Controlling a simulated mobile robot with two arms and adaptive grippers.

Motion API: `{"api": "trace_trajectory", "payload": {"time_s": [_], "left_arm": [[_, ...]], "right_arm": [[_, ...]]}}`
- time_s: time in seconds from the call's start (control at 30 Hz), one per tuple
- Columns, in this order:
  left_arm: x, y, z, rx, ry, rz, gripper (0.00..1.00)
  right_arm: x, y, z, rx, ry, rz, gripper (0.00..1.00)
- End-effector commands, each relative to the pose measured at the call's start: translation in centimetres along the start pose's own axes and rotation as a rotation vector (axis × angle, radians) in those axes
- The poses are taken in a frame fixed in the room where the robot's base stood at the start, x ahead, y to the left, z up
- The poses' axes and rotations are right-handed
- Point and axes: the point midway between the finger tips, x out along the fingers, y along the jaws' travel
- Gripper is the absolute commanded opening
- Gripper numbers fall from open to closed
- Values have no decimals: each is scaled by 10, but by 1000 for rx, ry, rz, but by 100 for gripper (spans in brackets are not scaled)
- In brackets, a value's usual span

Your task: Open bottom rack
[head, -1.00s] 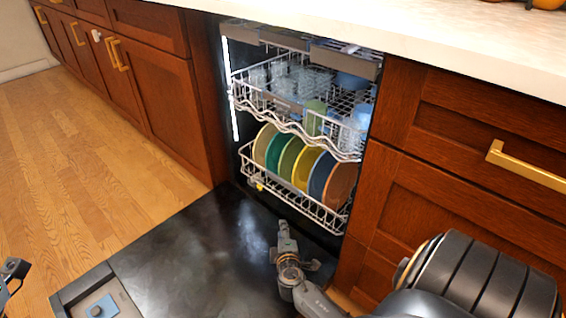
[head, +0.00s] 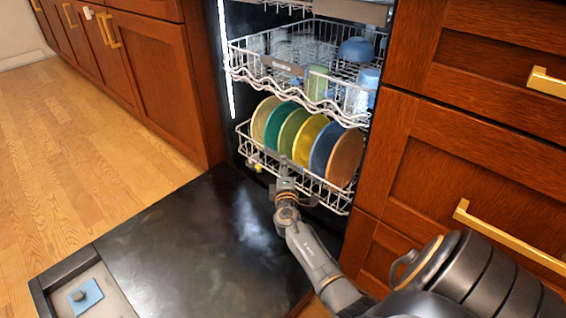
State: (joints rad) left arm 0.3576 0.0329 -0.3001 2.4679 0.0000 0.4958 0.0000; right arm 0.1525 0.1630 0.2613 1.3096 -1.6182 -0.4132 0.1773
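The bottom rack (head: 331,195) of the dishwasher is a white wire basket low in the bay, holding a row of coloured plates (head: 309,142). It sits mostly inside the bay, above the inner end of the lowered dark door (head: 205,245). My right gripper (head: 285,169) is at the middle of the rack's front rim, overlapping it in the head view. Its fingertips are small against the wires, so I cannot tell whether they are open or shut or touching the rim. My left gripper is out of view.
The middle rack (head: 290,90), with cups and bowls, sits above the bottom rack. Wooden cabinets (head: 160,85) with gold handles flank the bay. The lowered door covers the floor before it; the wooden floor (head: 90,150) at left is clear.

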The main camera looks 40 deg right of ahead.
Motion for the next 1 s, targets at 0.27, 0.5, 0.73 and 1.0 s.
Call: {"api": "trace_trajectory", "payload": {"time_s": [0.27, 0.5, 0.73, 1.0], "left_arm": [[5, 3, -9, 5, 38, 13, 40], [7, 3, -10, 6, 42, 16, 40], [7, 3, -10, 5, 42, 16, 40], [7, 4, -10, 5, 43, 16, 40]], "right_arm": [[35, -1, 0, 0, 0, 0, 32], [39, 0, 0, 0, 1, -1, 32], [39, 0, 0, 0, 1, -1, 10], [39, -1, 0, 0, 1, -1, 0]]}}
